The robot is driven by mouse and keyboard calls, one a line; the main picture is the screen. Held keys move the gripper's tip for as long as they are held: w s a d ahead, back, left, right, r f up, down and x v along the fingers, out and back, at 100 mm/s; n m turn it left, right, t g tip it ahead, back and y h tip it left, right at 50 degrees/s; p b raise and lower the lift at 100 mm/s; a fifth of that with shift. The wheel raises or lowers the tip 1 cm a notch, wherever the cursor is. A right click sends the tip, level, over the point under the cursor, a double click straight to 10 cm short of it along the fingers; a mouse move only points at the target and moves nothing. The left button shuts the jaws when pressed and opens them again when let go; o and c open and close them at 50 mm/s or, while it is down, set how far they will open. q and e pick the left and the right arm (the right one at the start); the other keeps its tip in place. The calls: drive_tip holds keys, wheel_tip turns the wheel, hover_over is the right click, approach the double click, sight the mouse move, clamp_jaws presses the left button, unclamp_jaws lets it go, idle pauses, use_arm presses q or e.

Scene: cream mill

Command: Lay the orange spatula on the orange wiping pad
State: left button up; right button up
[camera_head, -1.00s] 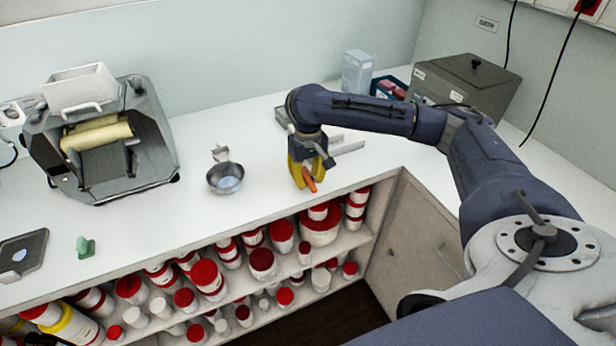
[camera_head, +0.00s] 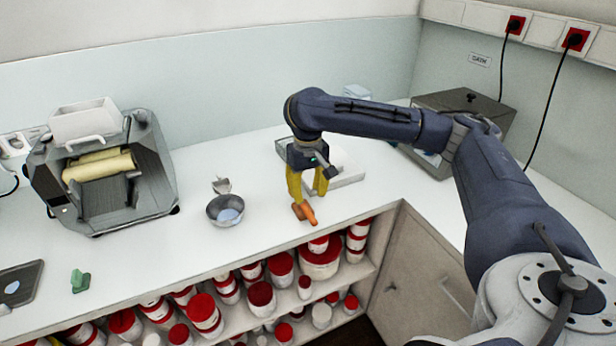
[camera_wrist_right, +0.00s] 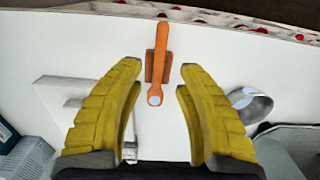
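The orange spatula (camera_wrist_right: 161,42) lies lengthwise across the orange-brown wiping pad (camera_wrist_right: 149,67) in the right wrist view, with both its ends reaching past the pad. In the head view the two make a small orange patch (camera_head: 305,213) near the counter's front edge, where I cannot clearly tell them apart. My right gripper (camera_head: 309,195) has yellow fingers and is above and just behind them. In the right wrist view its fingers (camera_wrist_right: 159,72) are wide apart on either side of the spatula and pad, with nothing held. My left gripper is not in view.
A metal bowl (camera_head: 226,211) and small scoop (camera_head: 222,185) stand left of the gripper. A white tray (camera_head: 348,180) lies close behind it. The mill (camera_head: 110,170) is at the far left, a grey box (camera_head: 465,112) at the back right. Tubs fill the shelves below.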

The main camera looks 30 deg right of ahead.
sight(308, 211)
drive_tip(key=shift+r, duration=2.5)
